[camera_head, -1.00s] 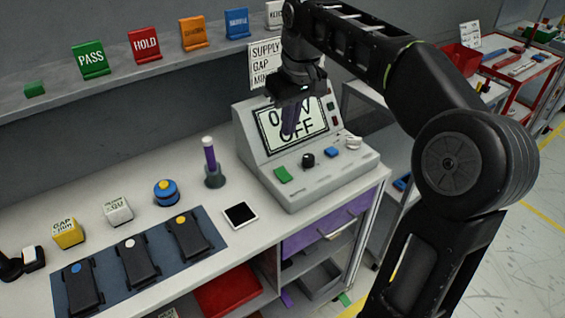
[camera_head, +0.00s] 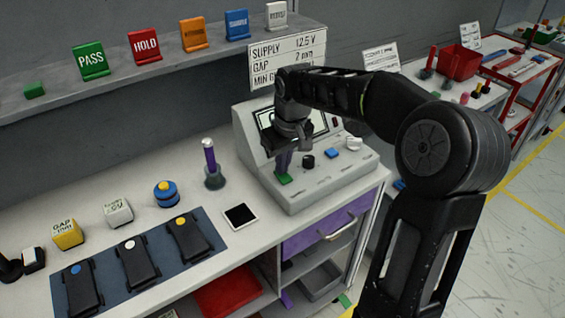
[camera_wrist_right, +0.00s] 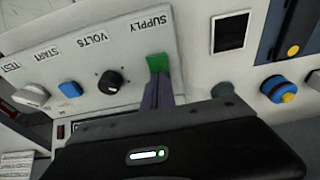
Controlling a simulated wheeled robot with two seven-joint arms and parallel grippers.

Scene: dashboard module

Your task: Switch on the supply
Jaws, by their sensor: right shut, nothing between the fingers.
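The grey supply unit (camera_head: 318,190) stands on the bench, its screen (camera_head: 320,122) mostly hidden by my right arm. Its green SUPPLY button (camera_head: 284,179) is at the left end of the sloping front. My right gripper (camera_head: 283,170) points down at this button, its purple fingers shut and empty. In the right wrist view the shut fingertips (camera_wrist_right: 158,82) overlap the lower edge of the green button (camera_wrist_right: 158,62); I cannot tell whether they press it. My left gripper is not in view.
On the panel beside the button are a black VOLTS knob (camera_wrist_right: 112,82), a blue START button (camera_wrist_right: 70,89) and a white TEST knob (camera_wrist_right: 31,96). A purple stick in a holder (camera_head: 210,160) stands left of the unit.

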